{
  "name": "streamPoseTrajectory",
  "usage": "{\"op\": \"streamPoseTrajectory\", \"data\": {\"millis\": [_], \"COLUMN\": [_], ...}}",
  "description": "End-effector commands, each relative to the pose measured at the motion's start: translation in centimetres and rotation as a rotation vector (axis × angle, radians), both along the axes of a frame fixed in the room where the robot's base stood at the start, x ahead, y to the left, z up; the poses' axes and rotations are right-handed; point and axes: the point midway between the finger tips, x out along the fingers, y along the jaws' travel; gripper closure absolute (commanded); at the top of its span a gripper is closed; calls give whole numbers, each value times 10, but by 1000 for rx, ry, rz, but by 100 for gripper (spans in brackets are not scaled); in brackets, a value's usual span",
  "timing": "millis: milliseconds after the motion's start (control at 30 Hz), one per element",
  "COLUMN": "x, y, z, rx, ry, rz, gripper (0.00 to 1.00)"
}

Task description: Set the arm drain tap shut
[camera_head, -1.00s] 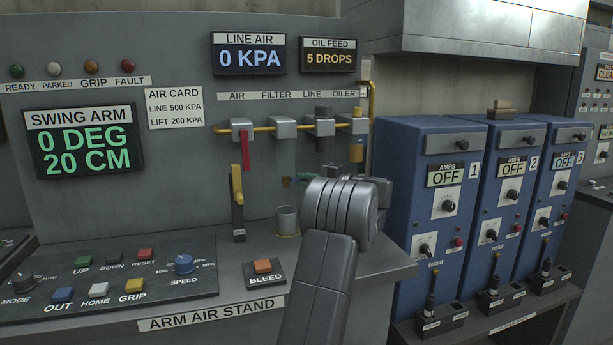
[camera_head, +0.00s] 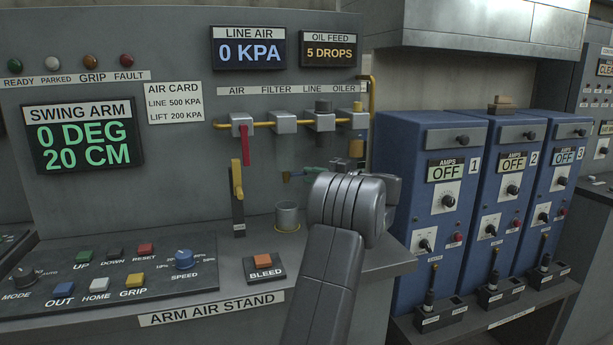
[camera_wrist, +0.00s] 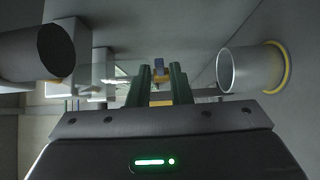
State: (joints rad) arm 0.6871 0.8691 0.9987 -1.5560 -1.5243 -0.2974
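The tap also shows in the wrist view (camera_wrist: 160,68), straight ahead at the fingertips. My gripper (camera_wrist: 161,76) has its green fingers apart, one on each side of the tap's brass part; contact cannot be told. In the head view, my wrist hides most of my gripper (camera_head: 310,171), and the finger ends show just right of the tap.
A grey cup (camera_head: 287,215) in a yellow ring stands below the tap. A red lever (camera_head: 245,146) and a yellow lever (camera_head: 237,185) are to the left. The BLEED button (camera_head: 264,262) is in front. Blue power cabinets (camera_head: 430,215) stand close on the right.

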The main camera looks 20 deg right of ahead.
Motion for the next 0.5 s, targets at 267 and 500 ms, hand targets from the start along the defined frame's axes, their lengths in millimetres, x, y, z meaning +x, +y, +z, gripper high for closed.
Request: {"op": "streamPoseTrajectory", "data": {"millis": [267,500], "x": [-44,-69], "y": [-50,-78], "z": [0,0], "rx": [0,-1], "ry": [0,1], "rz": [-4,-2], "gripper": [82,82]}}
